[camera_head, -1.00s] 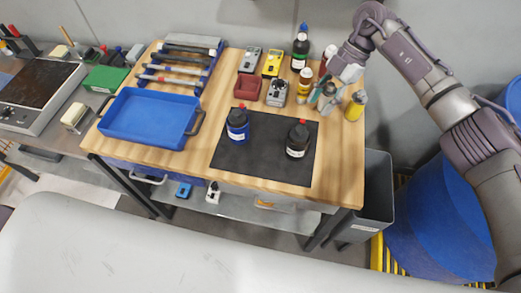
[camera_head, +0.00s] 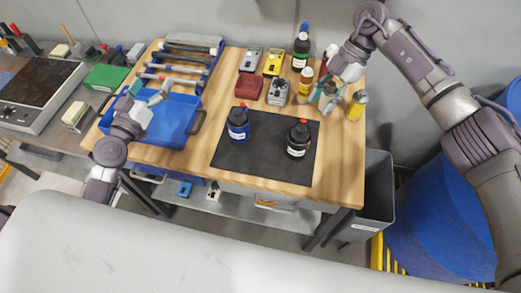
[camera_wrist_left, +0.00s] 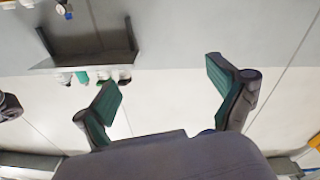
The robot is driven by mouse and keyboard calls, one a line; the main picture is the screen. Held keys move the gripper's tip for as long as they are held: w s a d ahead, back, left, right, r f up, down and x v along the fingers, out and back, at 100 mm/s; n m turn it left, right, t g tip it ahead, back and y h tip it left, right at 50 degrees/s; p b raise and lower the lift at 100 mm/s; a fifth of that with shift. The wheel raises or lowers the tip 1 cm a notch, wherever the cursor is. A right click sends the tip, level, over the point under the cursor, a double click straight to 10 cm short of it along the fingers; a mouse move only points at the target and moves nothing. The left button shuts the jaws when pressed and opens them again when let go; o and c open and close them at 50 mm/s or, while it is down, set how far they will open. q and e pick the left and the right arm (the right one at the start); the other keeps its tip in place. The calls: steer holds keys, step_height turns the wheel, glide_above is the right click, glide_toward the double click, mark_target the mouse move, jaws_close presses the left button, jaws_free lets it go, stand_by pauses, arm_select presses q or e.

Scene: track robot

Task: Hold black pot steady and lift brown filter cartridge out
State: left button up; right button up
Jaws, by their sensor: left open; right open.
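I cannot clearly make out a black pot or a brown filter cartridge. My right gripper (camera_head: 328,88) is open at the back right of the table, among small bottles. It partly hides what stands there.
The blue tray (camera_head: 180,138) lies at the left of the wooden table (camera_head: 345,160). The mat's front half is clear.

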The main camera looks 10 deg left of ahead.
arm_select(q)
steer(key=d+f+m+g+h, duration=0.2)
steer(key=d+m+h, duration=0.1)
steer(key=d, duration=0.5)
steer(key=d+f+m+g+h, duration=0.2)
steer(key=d+f+m+h, duration=0.1)
steer(key=d, duration=0.4)
steer(key=m+g+h, duration=0.4)
steer(key=m+g, duration=0.2)
glide_toward(299, 143)
steer(key=a+f, duration=0.2)
steer(key=shift+w+f, duration=0.35)
steer(key=shift+w+d+f, duration=0.1)
steer(key=shift+d+f, duration=0.05)
steer(key=shift+d, duration=0.1)
steer(key=shift+y, duration=0.3)
steer(key=x, duration=1.3)
steer(key=shift+w, duration=0.1)
steer(key=c, duration=1.4)
arm_select(e)
steer(key=shift+c, duration=0.2)
